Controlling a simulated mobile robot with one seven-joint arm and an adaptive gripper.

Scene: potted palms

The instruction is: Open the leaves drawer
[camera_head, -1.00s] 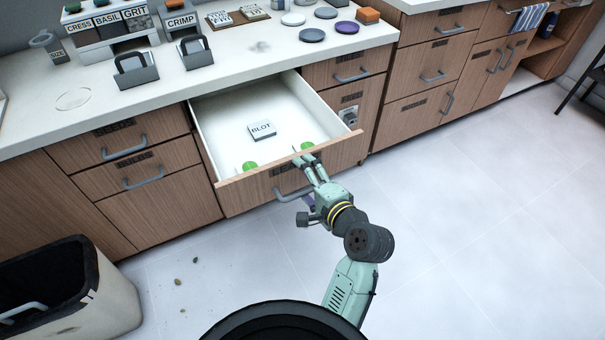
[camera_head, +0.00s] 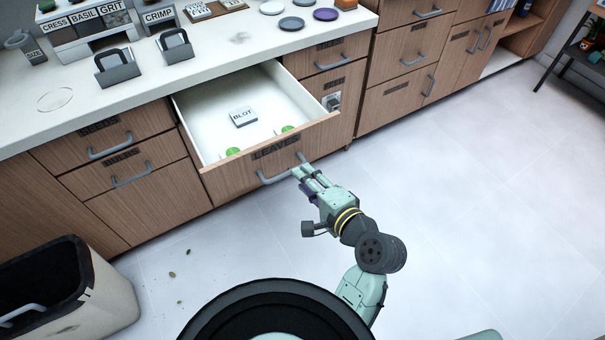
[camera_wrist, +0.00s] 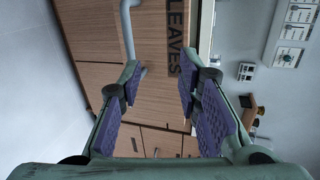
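The leaves drawer (camera_head: 226,180) is pulled well out, with a wooden front lettered LEAVES and a grey bar handle (camera_head: 275,179). Inside its white box lie a white block marked BLOT (camera_head: 243,117) and two green items near the front. My gripper (camera_head: 302,171) is in front of the drawer face at the handle's right end. In the wrist view my gripper (camera_wrist: 160,80) is open, its purple-padded fingers apart with nothing between the pads. The handle (camera_wrist: 127,25) reaches down to the left fingertip there; I cannot tell whether they touch.
Shut drawers with grey handles flank the open one. The white counter (camera_head: 140,95) holds labelled boxes, a CRIMP holder (camera_head: 175,45) and round discs. A bin (camera_head: 75,295) stands at lower left. The pale floor (camera_head: 450,200) on the right is clear.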

